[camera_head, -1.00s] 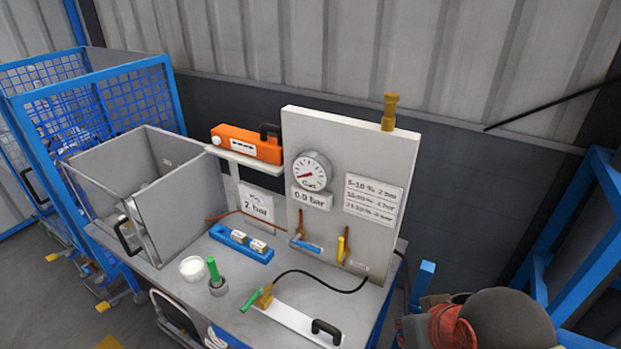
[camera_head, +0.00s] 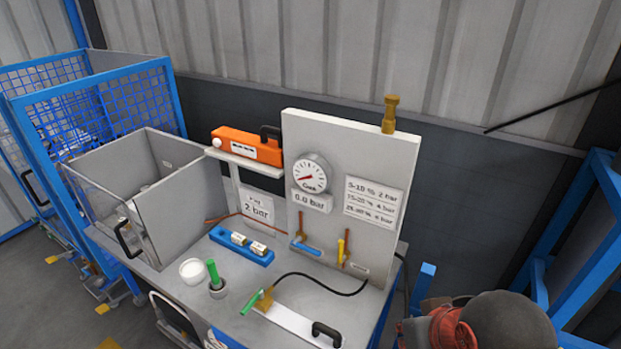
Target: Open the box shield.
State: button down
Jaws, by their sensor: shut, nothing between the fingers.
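The box (camera_head: 190,208) is an open-topped grey metal box at the left end of the workbench. Its shield (camera_head: 98,207) looks like a clear pane on the left front side, with a black handle (camera_head: 127,240) near its lower right. The pane stands upright against the box and looks closed. Small pale parts show dimly behind it. I cannot make out my gripper in this view, and nothing touches the handle.
A grey panel (camera_head: 345,150) with a gauge stands at the back. A blue mesh cage (camera_head: 60,90) stands behind left.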

aim_at(118, 230)
jog(key=u, duration=1.5)
jog(key=i+j+z, duration=0.25)
jog(key=i+j, duration=0.4)
jog(key=i, duration=0.05)
